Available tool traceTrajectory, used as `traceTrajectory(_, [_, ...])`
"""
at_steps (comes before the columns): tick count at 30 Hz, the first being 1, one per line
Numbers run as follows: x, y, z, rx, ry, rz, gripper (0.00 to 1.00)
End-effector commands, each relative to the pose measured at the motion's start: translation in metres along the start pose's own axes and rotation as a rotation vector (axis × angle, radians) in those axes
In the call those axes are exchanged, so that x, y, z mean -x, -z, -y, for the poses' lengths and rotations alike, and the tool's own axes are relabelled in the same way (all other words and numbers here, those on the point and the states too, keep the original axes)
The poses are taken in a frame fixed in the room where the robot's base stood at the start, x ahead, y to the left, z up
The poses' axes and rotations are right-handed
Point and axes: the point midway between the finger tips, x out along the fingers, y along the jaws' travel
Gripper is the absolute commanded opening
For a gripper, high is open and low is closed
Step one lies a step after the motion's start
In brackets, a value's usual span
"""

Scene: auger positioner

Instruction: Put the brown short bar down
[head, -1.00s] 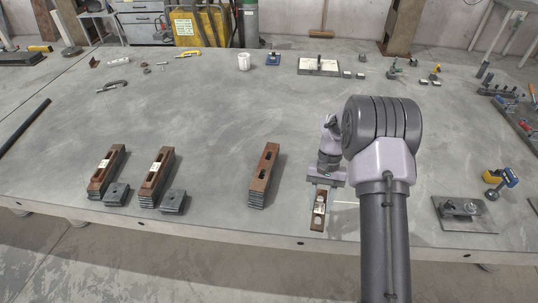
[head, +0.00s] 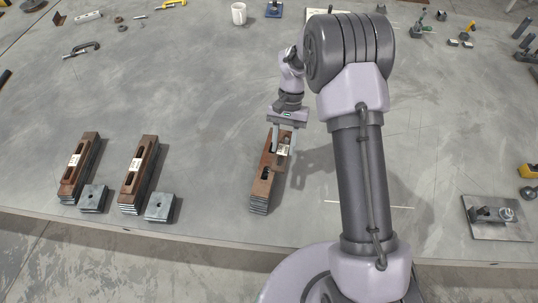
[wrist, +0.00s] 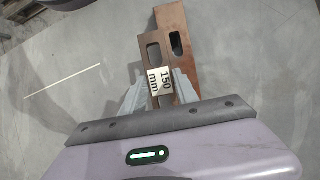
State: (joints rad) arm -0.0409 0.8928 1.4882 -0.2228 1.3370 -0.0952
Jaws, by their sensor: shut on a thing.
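My gripper (head: 284,136) is shut on the brown short bar (wrist: 153,50), which carries a white "150 mm" label. In the wrist view the fingers (wrist: 158,84) press on its two sides. In the head view the bar is over or just beside the far end of a stack of slotted brown bars (head: 261,191). In the wrist view a brown bar of that stack (wrist: 171,20) shows behind and to the right of the held bar, slightly turned from it. I cannot tell whether the held bar touches the stack.
Two more brown bar stacks with white labels, one far left (head: 79,170) and one beside it (head: 138,175), each have a grey block stack (head: 160,207) nearby. A dark plate with a clamp (head: 493,216) lies at right.

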Motion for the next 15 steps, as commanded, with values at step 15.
traceTrajectory(15, [-0.046,-0.003,0.039,-0.002,0.001,0.000,0.00])
